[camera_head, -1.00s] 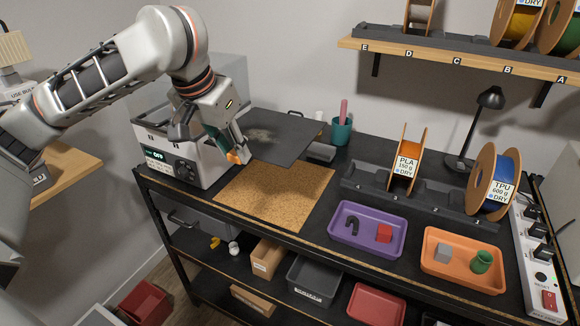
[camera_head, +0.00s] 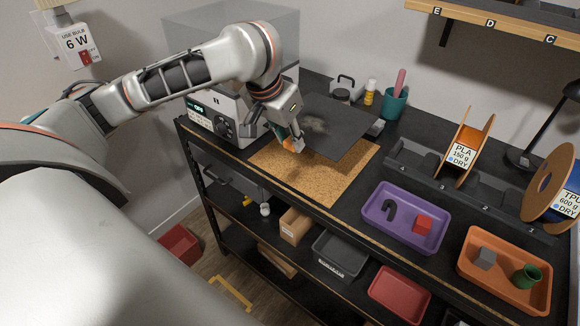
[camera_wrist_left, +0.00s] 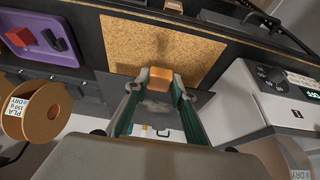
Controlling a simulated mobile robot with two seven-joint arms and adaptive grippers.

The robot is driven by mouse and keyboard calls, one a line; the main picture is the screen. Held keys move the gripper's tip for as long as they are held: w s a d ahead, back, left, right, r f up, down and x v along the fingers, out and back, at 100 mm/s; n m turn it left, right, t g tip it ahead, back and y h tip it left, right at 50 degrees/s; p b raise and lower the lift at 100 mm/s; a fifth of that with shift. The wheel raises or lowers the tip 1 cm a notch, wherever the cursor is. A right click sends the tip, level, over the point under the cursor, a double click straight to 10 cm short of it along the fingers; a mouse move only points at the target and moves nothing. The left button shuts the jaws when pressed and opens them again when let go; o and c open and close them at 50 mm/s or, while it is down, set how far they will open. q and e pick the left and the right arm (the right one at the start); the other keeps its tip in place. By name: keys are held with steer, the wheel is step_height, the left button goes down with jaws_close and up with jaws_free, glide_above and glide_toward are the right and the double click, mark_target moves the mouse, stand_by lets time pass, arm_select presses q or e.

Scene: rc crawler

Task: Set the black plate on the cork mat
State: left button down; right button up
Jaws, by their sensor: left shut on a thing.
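The black plate (camera_head: 348,125) is a thin dark square with a pale smudge and an orange tab (camera_head: 290,144) at its near left edge. My left gripper (camera_head: 292,139) is shut on that tab. The plate lies over the back part of the cork mat (camera_head: 318,181), whose front part shows bare. A gap under the plate is hard to judge. In the left wrist view, the tab (camera_wrist_left: 160,76) sits between the fingertips, the plate (camera_wrist_left: 165,112) shows between the fingers, and the mat (camera_wrist_left: 115,45) lies beyond. My right gripper is not in view.
A grey dryer box (camera_head: 225,112) stands left of the mat. A teal cup (camera_head: 394,103) and a yellow bottle (camera_head: 370,92) are behind the plate. A spool rack (camera_head: 428,163), a purple tray (camera_head: 374,214) and an orange tray (camera_head: 480,272) are to the right.

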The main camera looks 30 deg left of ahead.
mark_target(293, 175)
arm_select(q)
step_height(293, 175, down, 10)
steer(key=shift+r, duration=0.15)
steer(key=c, duration=1.7)
jaws_free()
steer(key=v, duration=1.2)
